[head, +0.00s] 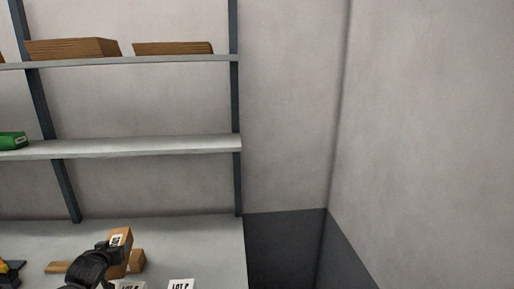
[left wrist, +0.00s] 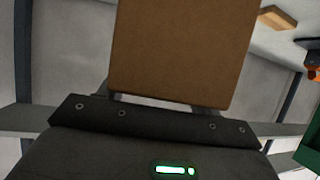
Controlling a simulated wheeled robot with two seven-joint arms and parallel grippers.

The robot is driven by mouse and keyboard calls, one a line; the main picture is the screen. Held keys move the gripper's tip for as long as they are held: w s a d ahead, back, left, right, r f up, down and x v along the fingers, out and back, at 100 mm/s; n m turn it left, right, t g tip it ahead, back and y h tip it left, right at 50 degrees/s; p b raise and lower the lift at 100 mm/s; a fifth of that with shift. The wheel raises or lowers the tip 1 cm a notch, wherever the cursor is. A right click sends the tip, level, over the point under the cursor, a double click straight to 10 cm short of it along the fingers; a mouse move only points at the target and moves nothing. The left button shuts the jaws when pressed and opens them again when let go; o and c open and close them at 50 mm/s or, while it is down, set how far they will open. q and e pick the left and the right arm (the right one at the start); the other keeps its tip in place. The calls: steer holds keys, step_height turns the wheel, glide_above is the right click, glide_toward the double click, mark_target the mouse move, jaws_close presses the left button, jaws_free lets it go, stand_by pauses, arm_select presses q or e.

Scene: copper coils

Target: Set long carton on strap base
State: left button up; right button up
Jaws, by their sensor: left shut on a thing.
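A brown carton (head: 121,239) with a white printed label stands upright in the head view at the lower left. My left gripper (head: 104,257) is shut on it. In the left wrist view the carton (left wrist: 182,50) shows as a plain brown face rising from the gripper; the fingertips are mostly hidden. A low brown piece (head: 57,267) lies on the bench behind the gripper and shows again to the right of the carton. I cannot tell whether it is the strap base, or whether the carton touches it. My right gripper is not in view.
White cards (head: 181,284) marked LOT stand at the front of the grey bench (head: 205,245). Shelves above hold brown boxes (head: 72,48) and a green item (head: 13,141). The bench's right part is clear up to its edge, with a dark area beyond.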

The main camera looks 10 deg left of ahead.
arm_select(q)
steer(key=w+d+r+m+t+h, duration=0.1)
steer(key=w+d+r+h, duration=0.15)
steer(key=d, duration=0.65)
steer(key=w+d+r+m+h, duration=0.1)
steer(key=d+r+m, duration=0.15)
steer(key=d, duration=0.55)
steer(key=w+d+r+m+t+h, duration=0.1)
steer(key=w+d+r, duration=0.15)
steer(key=d, duration=0.65)
steer(key=s+d+r+m+h, duration=0.1)
steer(key=s+d+r, duration=0.2)
steer(key=d+r, duration=0.4)
steer(key=s+d+r+h, duration=0.1)
steer(key=s+d+r, duration=0.3)
steer(key=d+r, duration=0.25)
step_height(320, 180, down, 21)
steer(key=s+b, duration=0.1)
steer(key=b, duration=1.3)
steer(key=shift+s+a+b, duration=0.25)
steer(key=shift+b, duration=0.05)
steer(key=shift+a, duration=0.1)
